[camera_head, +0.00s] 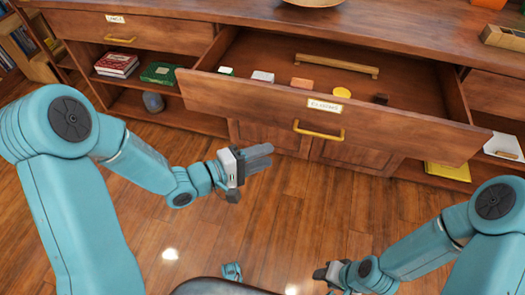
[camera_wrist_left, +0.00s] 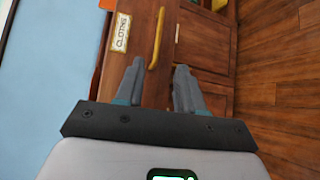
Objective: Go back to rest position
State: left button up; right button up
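My left gripper (camera_head: 258,157) is in front of and below the pulled-out drawer, over the floor. The left wrist view shows its two fingers (camera_wrist_left: 160,85) apart with nothing between them, so it is open. My right gripper (camera_head: 328,273) is low at the bottom of the head view, over the floor. Its fingers are too small and foreshortened to tell whether they are open or shut. The open wooden drawer (camera_head: 225,92) has a yellow handle (camera_head: 318,131), which also shows in the left wrist view (camera_wrist_left: 156,38). Neither gripper touches it.
The drawer holds several small items, including an orange block (camera_head: 301,83) and a yellow round piece (camera_head: 342,92). Red books (camera_head: 117,65) and a green book (camera_head: 160,73) lie on the left shelf. A yellow item (camera_head: 447,170) sits low right. The floor (camera_head: 290,215) is clear.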

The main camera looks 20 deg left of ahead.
pick_arm(q)
jog(key=s+d+f+g+y, duration=0.2)
jog(key=f, duration=0.6)
jog(key=s+d+f+g+y, duration=0.1)
jog(key=s+f+g+y, duration=0.15)
jog(key=f, duration=0.55)
jog(key=s+a+f+m+g+y, duration=0.3)
jog(key=s+f+m+g, duration=0.5)
jog(key=s, duration=0.6)
notch_tip(320, 180, up, 21)
jog(key=t+p, duration=0.1)
jog(key=p, duration=2)
jog(key=shift+w+m+p, duration=0.3)
jog(key=shift+p, duration=0.05)
